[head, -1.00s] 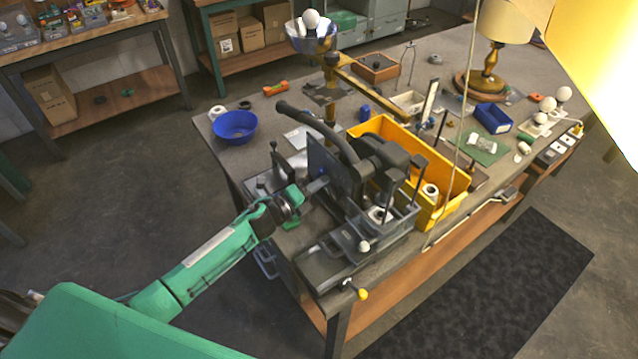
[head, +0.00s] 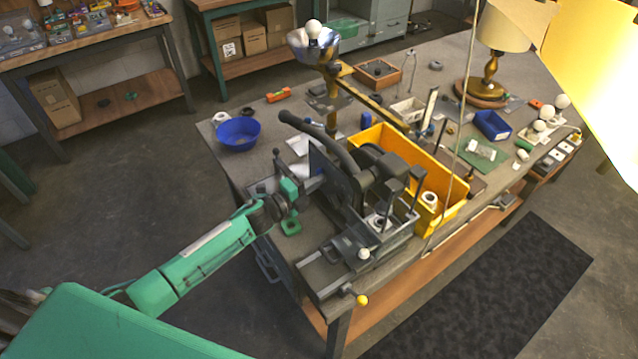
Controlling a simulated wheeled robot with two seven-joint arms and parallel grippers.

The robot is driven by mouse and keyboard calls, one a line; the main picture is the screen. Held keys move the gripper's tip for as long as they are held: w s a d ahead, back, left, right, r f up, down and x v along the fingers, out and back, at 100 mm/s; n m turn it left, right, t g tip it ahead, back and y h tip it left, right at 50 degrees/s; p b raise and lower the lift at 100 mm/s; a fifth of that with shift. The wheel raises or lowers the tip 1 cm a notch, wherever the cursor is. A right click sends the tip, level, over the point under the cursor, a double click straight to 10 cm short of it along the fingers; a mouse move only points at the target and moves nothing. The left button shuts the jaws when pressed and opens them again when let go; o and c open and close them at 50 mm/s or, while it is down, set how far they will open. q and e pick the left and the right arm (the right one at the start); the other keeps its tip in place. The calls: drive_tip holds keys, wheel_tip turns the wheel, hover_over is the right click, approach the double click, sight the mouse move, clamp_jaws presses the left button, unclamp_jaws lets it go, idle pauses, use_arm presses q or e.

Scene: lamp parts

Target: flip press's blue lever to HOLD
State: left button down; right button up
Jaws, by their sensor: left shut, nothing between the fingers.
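The press, a dark grey machine (head: 345,170) with a curved handle and upright plate, stands at the near left end of the workbench. My left gripper (head: 296,205), at the end of the green arm, is shut and empty, just left of the upright plate. I cannot tell whether it touches the press. I cannot make out the blue lever or its setting clearly; the gripper and plate crowd that area. My right gripper is not in view.
A blue bowl (head: 238,134) sits on the workbench left of the press, with a yellow bin (head: 440,167) close on its right. A yellow-ended knob (head: 361,300) sticks out at the near edge. A large yellow shape fills the upper right corner.

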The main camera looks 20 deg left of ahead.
use_arm(q)
drive_tip(key=a+n, duration=0.1)
drive_tip(key=w+a+r+n+p, duration=0.1)
drive_tip(key=n, duration=0.1)
drive_tip(key=shift+w+n, duration=0.2)
drive_tip(key=shift+n, duration=0.1)
drive_tip(key=shift+w+a+n, duration=0.35)
drive_tip(key=shift+a+n, duration=0.05)
drive_tip(key=shift+n, duration=0.6)
drive_tip(key=shift+w+a, duration=0.25)
drive_tip(key=shift+a, duration=0.05)
drive_tip(key=shift+a+f, duration=0.1)
